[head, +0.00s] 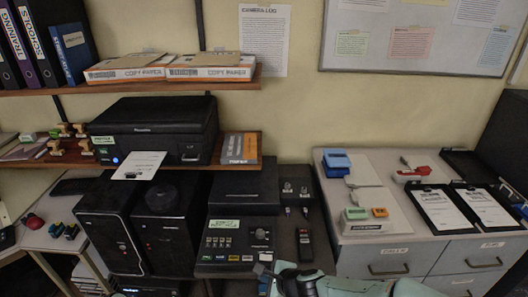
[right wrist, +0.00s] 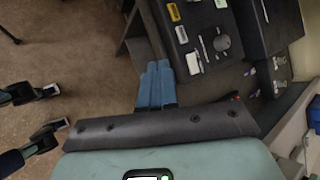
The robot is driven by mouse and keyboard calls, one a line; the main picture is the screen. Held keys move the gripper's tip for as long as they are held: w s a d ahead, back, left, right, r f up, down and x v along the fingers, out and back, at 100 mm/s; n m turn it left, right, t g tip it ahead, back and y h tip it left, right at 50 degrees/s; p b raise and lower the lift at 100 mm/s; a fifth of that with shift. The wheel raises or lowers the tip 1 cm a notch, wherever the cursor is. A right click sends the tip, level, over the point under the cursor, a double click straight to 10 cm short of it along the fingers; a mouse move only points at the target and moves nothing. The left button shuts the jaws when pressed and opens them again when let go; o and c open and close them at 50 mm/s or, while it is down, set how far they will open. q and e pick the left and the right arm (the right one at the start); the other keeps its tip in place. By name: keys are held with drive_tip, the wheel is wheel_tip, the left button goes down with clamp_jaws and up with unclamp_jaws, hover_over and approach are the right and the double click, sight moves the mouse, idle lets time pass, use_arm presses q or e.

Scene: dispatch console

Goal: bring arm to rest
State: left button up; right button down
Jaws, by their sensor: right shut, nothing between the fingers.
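My right gripper (right wrist: 155,68) shows in the right wrist view as blue fingers held together in front of a grey bar. It is shut and empty. It is beside the front edge of the dark control console (right wrist: 205,45); I cannot tell whether it touches. In the head view the pale green links of my right arm lie along the bottom edge, in front of the console (head: 228,270) and the grey drawer cabinet. My left gripper does not show in the head view.
Two black computer towers (head: 108,224) stand left of the console. A radio handset (head: 304,244) lies on the dark surface to its right. Clipboards (head: 438,208) lie on the cabinet (head: 388,262). A printer (head: 153,128) sits on a shelf. Open floor (right wrist: 70,45) shows in the wrist view.

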drive_tip(key=s+d+f+n+g+h, duration=0.1)
drive_tip(key=s+d+f+n+g, duration=0.2)
drive_tip(key=f, duration=0.5)
drive_tip(key=s+d+f+n+h, duration=0.1)
drive_tip(key=s+d+f+n, duration=0.15)
drive_tip(key=s+f, duration=0.35)
drive_tip(key=s+d+f+n+g+h, duration=0.15)
drive_tip(key=s+d+f, duration=0.25)
drive_tip(key=f, duration=0.5)
drive_tip(key=s+f+n+g, duration=0.1)
drive_tip(key=s+f+n, duration=0.1)
drive_tip(key=s, duration=0.3)
drive_tip(key=s+d+f+n+g, duration=0.1)
drive_tip(key=s+f+n, duration=0.2)
drive_tip(key=s, duration=0.3)
drive_tip(key=s+d+f+n+g+y, duration=0.1)
drive_tip(key=s+f+n, duration=0.1)
drive_tip(key=s, duration=0.3)
drive_tip(key=shift+s+f+n, duration=0.3)
drive_tip(key=shift+s+f, duration=0.1)
